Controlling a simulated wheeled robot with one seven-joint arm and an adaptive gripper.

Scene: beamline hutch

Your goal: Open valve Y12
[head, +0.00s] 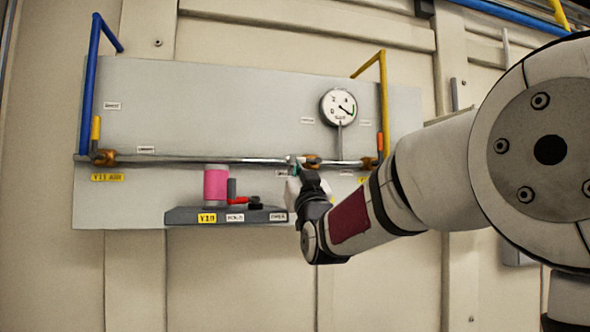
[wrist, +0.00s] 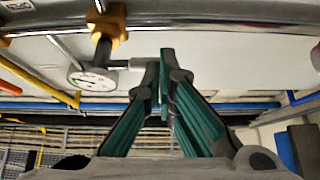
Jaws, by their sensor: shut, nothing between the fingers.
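My gripper (head: 298,166) is at the horizontal steel pipe (head: 215,160), right of the panel's middle, beside a brass fitting (head: 312,160). In the wrist view its teal fingers (wrist: 165,62) are together with nothing between them; whether they touch a fitting is unclear. A brass valve (head: 104,157) with an upright yellow handle (head: 96,128) is at the pipe's left end, above a yellow label (head: 107,178). Another brass fitting (head: 370,162) with an orange handle (head: 380,142) is at the right end. A yellow label (head: 207,218) marks the lower ledge. I cannot read for certain which label says Y12.
A pink cylinder (head: 215,185) and a small red lever (head: 240,199) stand on the dark ledge (head: 182,216). A round gauge (head: 339,107) rises above the pipe. Blue (head: 89,80) and yellow (head: 384,90) pipes bound the grey panel (head: 200,100). Space in front of the panel's left looks clear.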

